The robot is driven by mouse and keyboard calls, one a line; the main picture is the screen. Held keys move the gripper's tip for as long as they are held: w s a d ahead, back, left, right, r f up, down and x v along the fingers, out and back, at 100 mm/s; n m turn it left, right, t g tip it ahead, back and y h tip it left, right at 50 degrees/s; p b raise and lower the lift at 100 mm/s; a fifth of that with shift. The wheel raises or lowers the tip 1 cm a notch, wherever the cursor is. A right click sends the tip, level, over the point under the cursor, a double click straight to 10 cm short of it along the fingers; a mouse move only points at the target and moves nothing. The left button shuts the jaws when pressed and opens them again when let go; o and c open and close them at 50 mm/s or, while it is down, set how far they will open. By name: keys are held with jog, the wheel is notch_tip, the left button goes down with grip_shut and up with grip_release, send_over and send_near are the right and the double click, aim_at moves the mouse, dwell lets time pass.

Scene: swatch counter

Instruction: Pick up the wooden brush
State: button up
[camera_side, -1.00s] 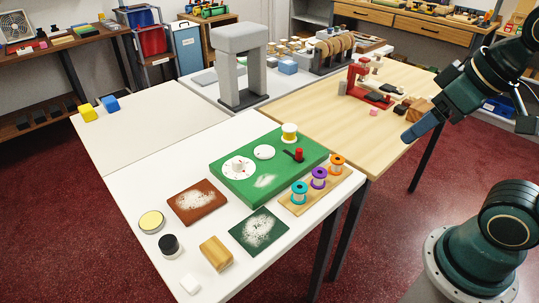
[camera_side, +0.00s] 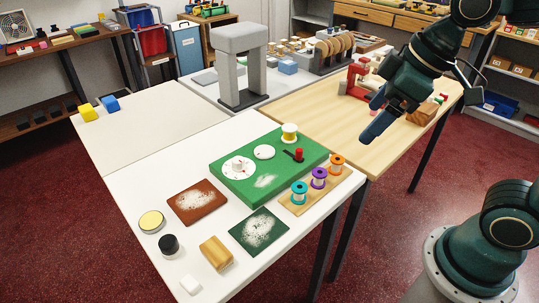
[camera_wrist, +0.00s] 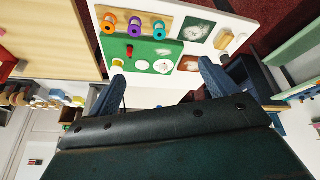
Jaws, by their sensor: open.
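The wooden brush (camera_side: 216,253) is a small light-brown block lying near the front edge of the white table in the side view. In the wrist view the brush (camera_wrist: 225,40) shows small near the top right. My gripper (camera_side: 376,115) is open and empty, with blue fingers. It is up in the air over the pale wooden table, well right of and beyond the brush, touching nothing. In the wrist view my gripper (camera_wrist: 162,70) has its fingers spread apart, with the brush beyond the right finger.
A green board (camera_side: 232,190) and a spool rack (camera_side: 312,200) with several spools stand between my gripper and the brush.

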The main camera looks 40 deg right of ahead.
jog(key=w+a+f+n+g+y, duration=0.2)
jog(key=w+a+f+n, duration=0.3)
jog(key=w+a+n, duration=0.35)
jog(key=n+g+y, duration=0.1)
jog(key=n+g, duration=0.2)
jog(key=n, duration=0.2)
send_near(218, 248)
jog(key=v, duration=0.4)
jog(key=shift+s+f, duration=0.1)
jog(key=shift+s, duration=0.1)
jog(key=shift+f, duration=0.1)
jog(key=shift+x, duration=4.2)
jog(key=shift+w+a+f, duration=0.1)
jog(key=shift+w, duration=0.05)
jog(key=shift+x, duration=2.45)
jog(key=shift+a, duration=0.1)
